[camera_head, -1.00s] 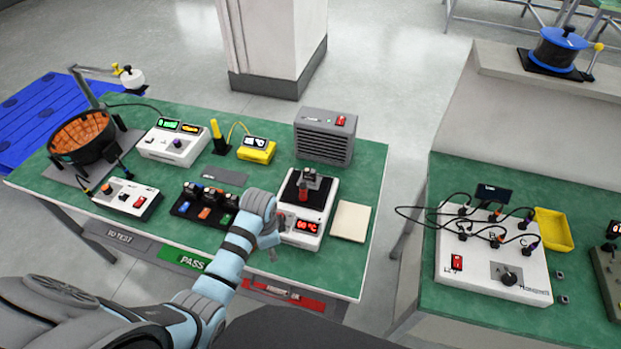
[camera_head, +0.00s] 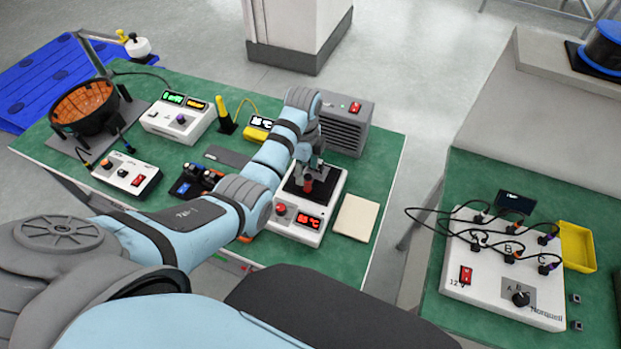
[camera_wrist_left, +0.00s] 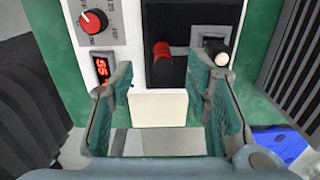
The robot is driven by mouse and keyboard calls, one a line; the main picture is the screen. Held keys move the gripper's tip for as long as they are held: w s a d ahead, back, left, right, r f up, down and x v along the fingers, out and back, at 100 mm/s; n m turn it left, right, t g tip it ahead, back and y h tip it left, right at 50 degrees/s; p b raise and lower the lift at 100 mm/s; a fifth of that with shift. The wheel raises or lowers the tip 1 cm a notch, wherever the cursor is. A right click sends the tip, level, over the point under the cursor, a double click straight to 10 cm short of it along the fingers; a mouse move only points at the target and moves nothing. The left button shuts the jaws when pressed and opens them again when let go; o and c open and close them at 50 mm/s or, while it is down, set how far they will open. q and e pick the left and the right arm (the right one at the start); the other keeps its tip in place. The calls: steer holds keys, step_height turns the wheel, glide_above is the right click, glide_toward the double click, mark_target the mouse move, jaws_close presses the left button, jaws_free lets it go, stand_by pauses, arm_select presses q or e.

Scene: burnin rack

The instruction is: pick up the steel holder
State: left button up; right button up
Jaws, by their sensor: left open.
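The steel holder (camera_wrist_left: 197,38) seems to be the grey square piece with a dark, white-tipped post on the black top plate of the white hotplate (camera_head: 287,224). A red cylinder (camera_wrist_left: 162,65) stands on the plate beside it and also shows in the head view (camera_head: 308,186). My left gripper (camera_wrist_left: 160,88) is open and empty, its green-padded fingers spread above the hotplate's edge, with the holder beyond the fingertips. In the head view my left gripper (camera_head: 310,160) hangs over the back of the plate and partly hides the holder. My right gripper is not in view.
A cream pad (camera_head: 356,218) lies right of the hotplate. A grey vented unit (camera_head: 348,126) stands close behind it. A black rack (camera_head: 190,184) is partly covered by my left arm. A second bench with a white test box (camera_head: 505,270) stands to the right.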

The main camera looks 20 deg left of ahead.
mark_target(307, 177)
arm_select(q)
steer(key=f, duration=0.5)
steer(key=shift+w+d+f+b, duration=0.25)
steer(key=shift+w+d+b, duration=0.05)
steer(key=shift+w+b, duration=0.05)
steer(key=shift+f, duration=0.2)
steer(key=shift+s+r, duration=0.15)
steer(key=shift+r, duration=0.05)
steer(key=shift+c, duration=0.3)
steer(key=shift+s, duration=0.1)
steer(key=shift+c, duration=1.4)
jaws_close()
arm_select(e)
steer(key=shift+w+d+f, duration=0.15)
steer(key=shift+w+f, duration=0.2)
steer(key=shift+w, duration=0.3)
arm_select(q)
steer(key=shift+r, duration=0.1)
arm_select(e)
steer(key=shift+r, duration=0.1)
